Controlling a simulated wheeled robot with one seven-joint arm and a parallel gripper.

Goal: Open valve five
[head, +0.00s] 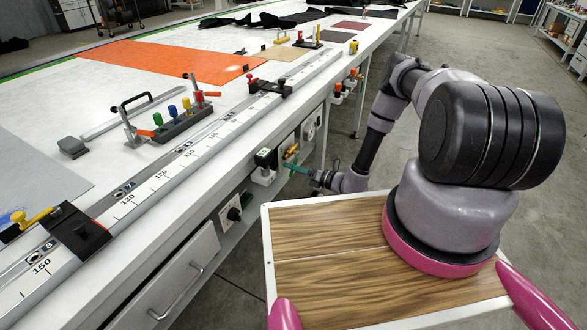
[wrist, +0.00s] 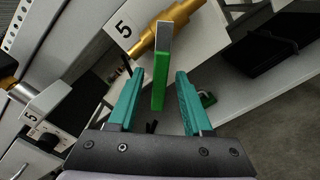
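Valve five shows in the wrist view as a brass body (wrist: 176,18) on a white block, beside a white label (wrist: 123,30) marked 5. Its green lever handle (wrist: 160,82) has a grey face and points toward my gripper. My gripper (wrist: 155,78) is open, with one teal finger on each side of the handle's end. A gap shows on both sides, so neither finger appears to touch it. In the head view my gripper (head: 298,170) is at the side of the table, by the small brass valve (head: 291,151); finger detail is too small there.
A second label 5 (wrist: 32,126) is on a white box at the wrist view's left. In the head view, a black-topped box (head: 264,163), a socket (head: 233,212) and a drawer (head: 172,288) line the table's side. Open floor lies to the right.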

